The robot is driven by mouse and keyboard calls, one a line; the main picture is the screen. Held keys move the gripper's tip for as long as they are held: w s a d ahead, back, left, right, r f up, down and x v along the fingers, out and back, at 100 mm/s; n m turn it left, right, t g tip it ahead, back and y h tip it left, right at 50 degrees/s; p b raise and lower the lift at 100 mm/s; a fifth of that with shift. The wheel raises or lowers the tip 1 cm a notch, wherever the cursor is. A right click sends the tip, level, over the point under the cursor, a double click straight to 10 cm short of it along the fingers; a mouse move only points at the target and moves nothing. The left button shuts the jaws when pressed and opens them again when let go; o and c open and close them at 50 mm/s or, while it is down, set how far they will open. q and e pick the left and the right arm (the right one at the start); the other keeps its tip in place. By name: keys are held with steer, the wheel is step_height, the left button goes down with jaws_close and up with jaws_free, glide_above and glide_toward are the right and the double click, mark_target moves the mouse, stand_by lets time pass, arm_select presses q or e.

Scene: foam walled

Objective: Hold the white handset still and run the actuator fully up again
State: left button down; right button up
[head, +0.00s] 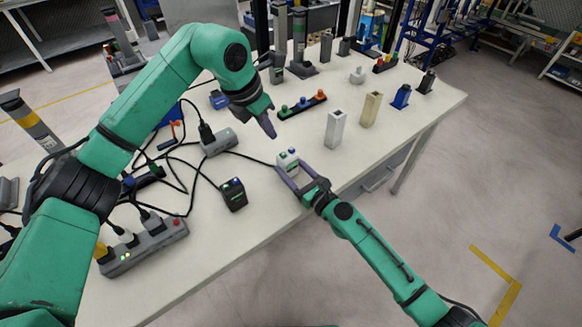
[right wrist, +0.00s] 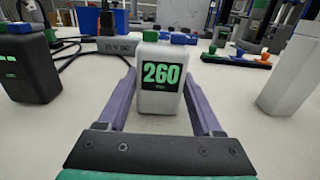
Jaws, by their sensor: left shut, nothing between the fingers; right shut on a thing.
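The white handset (head: 287,160) stands upright on the table near its front edge. In the right wrist view the handset (right wrist: 160,85) shows a green "260" on a dark display, with a blue and a green button on top. My right gripper (head: 287,174) is shut on it, one purple finger on each side. My left gripper (head: 270,132) is shut and empty, above and a little left of the handset, apart from it. Grey columns (head: 299,38) stand at the back of the table; I cannot tell which is the handset's actuator.
A black handset (head: 233,194) stands to the left. A grey supply box (head: 219,143), cables and a power strip (head: 145,248) lie further left. A button strip (head: 302,107) lies behind. White (head: 335,130) and tan (head: 371,109) blocks stand to the right.

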stand_by(0.8)
arm_select(q)
steer(key=m+t+h, duration=0.1)
steer(key=m, duration=0.2)
steer(key=w+d+r+m+t+h, duration=0.1)
steer(key=m, duration=0.2)
steer(key=w+d+m+t+h, duration=0.1)
steer(key=m+h, duration=0.1)
steer(key=m, duration=0.1)
steer(key=shift+w+r, duration=0.15)
steer(key=shift+r, duration=0.25)
steer(key=shift+f, duration=0.1)
glide_above(288, 152)
steer(key=s+a, duration=0.2)
steer(key=shift+s+a+f, duration=0.1)
steer(key=shift+f, duration=2.1)
steer(key=shift+s+a+f, duration=0.1)
steer(key=shift+f, duration=2.05)
steer(key=shift+f, duration=0.4)
steer(key=shift+f, duration=0.55)
